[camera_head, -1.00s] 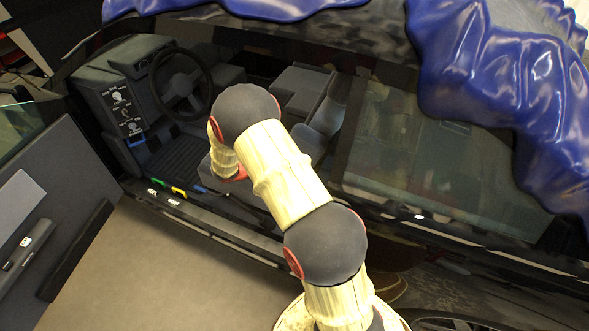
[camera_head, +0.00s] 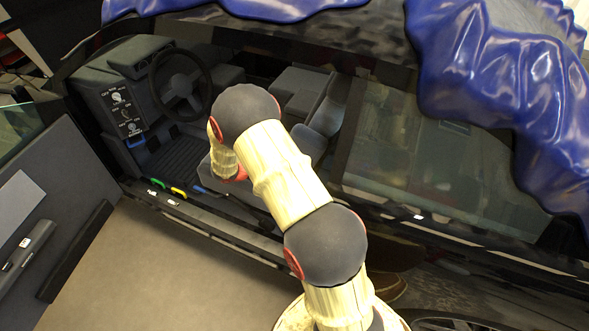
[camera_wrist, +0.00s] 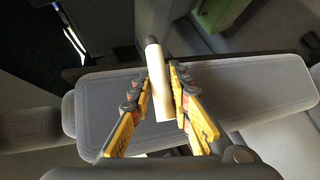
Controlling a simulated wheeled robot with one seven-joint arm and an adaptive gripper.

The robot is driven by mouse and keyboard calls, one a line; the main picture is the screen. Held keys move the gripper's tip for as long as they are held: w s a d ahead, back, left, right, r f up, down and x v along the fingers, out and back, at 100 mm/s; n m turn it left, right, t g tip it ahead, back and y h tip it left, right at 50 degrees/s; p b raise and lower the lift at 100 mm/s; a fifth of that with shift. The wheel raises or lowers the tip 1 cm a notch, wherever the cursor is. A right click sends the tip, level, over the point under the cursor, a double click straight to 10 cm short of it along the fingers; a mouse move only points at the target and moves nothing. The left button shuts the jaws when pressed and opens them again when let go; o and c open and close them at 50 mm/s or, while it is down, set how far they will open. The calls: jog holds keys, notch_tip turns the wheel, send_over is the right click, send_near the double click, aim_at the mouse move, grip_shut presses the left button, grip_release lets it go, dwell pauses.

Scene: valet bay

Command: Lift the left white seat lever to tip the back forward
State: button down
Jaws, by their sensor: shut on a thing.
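The white seat lever (camera_wrist: 160,90) is a pale rod with a dark end, in the middle of the wrist view. My gripper (camera_wrist: 161,77) has its yellow and red fingers on both sides of the lever and is shut on it. The grey seat (camera_wrist: 250,92) with light piping lies behind the lever in the wrist view. In the head view, my arm hides the gripper and the lever. Part of a grey seat (camera_head: 309,141) shows just right of my arm there.
The steering wheel (camera_head: 181,83) and dashboard are at the upper left. Green, yellow and blue levers (camera_head: 178,190) line the door sill. The open door (camera_head: 50,200) stands at the left. A blue cover (camera_head: 500,90) drapes the roof. Bare floor (camera_head: 170,270) is in front.

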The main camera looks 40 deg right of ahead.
jog(key=shift+w+d+r, duration=0.1)
jog(key=shift+d+r, duration=0.05)
jog(key=shift+r, duration=0.25)
jog(key=shift+w+d+r, duration=0.1)
jog(key=shift+r, duration=0.3)
jog(key=c, duration=2.1)
grip_release()
jog(key=shift+c, duration=0.2)
jog(key=shift+o, duration=0.7)
jog(key=shift+s+r, duration=0.1)
jog(key=shift+s, duration=0.05)
jog(key=shift+o, duration=1.4)
jog(key=shift+s+f, duration=0.15)
jog(key=shift+f, duration=0.1)
jog(key=shift+a+f, duration=0.1)
jog(key=shift+a, duration=0.05)
